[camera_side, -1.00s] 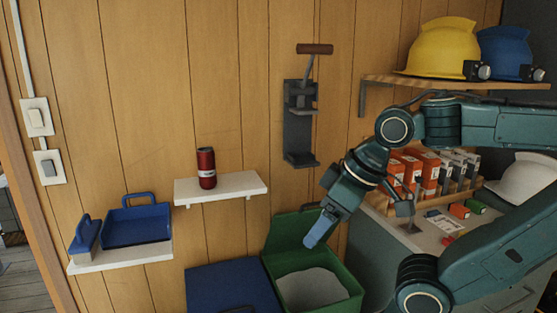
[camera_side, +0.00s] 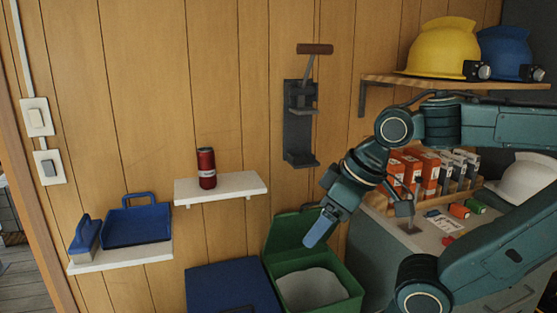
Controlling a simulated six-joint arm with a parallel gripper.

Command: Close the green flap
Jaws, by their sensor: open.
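The green flap (camera_side: 287,229) stands raised at the back of a green bin (camera_side: 345,300), against the wooden wall. The bin is open and a pale grey liner or filling (camera_side: 310,286) shows inside. My gripper (camera_side: 318,230) points down and left, just in front of the flap's right part and above the bin. It overlaps the flap in this view; I cannot tell whether it touches it. My gripper is open with nothing seen in it, though only one blue-grey finger shows clearly.
A blue bin lid (camera_side: 232,288) is shut left of the green bin. A white shelf (camera_side: 240,187) holds a red can (camera_side: 206,168). A grey cabinet with boxes (camera_side: 428,172) stands right, behind my arm. A wall-mounted can crusher (camera_side: 299,125) hangs above.

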